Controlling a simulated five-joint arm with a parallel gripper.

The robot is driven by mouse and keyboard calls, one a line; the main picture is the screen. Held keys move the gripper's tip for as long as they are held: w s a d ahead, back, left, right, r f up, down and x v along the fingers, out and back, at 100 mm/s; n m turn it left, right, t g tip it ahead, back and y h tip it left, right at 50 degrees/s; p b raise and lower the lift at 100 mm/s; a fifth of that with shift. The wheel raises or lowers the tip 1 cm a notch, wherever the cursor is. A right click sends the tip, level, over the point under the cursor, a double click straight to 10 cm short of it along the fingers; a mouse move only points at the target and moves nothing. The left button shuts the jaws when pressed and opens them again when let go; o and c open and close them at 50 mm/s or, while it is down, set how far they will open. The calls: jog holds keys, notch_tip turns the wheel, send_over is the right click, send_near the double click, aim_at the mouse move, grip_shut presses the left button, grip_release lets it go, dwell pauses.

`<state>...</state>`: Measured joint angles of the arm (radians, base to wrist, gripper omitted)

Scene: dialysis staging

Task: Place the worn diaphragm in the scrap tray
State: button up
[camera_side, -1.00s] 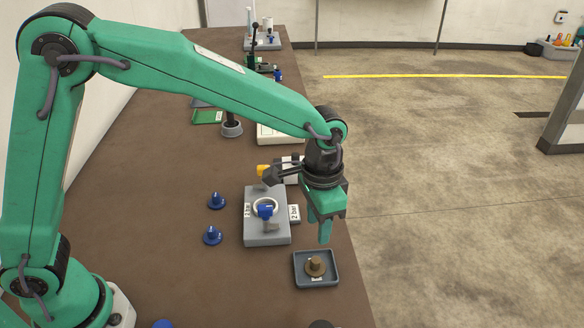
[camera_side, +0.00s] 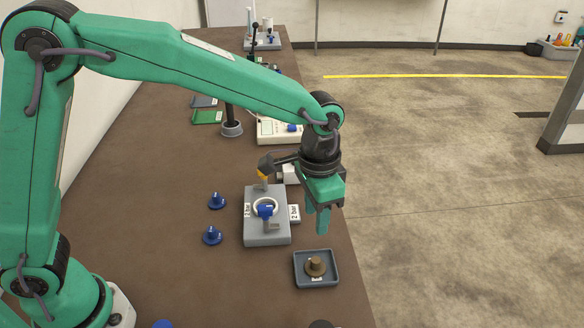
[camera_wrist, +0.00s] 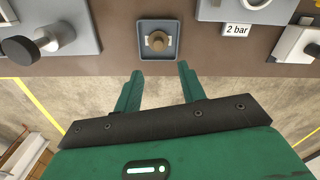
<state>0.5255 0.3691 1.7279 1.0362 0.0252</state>
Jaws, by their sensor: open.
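The worn diaphragm (camera_side: 316,266) is a brown disc with a raised stub. It sits inside the small grey scrap tray (camera_side: 300,281) near the table's right edge. In the wrist view the diaphragm (camera_wrist: 157,42) lies in the tray (camera_wrist: 143,54), beyond my fingertips. My gripper (camera_side: 316,228) is open and empty, above and behind the tray in the side view. In the wrist view my gripper (camera_wrist: 160,72) shows its two fingers spread apart, with nothing between them.
A grey fixture block (camera_side: 252,232) with a white ring and a blue part stands left of my gripper. A "2 bar" label (camera_side: 294,213) is beside it. Two blue parts (camera_side: 217,201) (camera_side: 212,236) lie on the brown table (camera_side: 150,190). The table's left area is clear.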

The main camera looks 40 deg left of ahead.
jog(key=s+a+r+n+t, duration=0.1)
jog(key=s+a+r+n, duration=0.1)
jog(key=a+r, duration=0.45)
jog(key=s+a+r+n+t, duration=0.3)
jog(key=s+a+n+t, duration=0.1)
jog(key=s+a, duration=1.1)
jog(key=shift+s+a+r+t, duration=0.2)
jog(key=shift+a+t, duration=0.1)
jog(key=shift+a, duration=0.5)
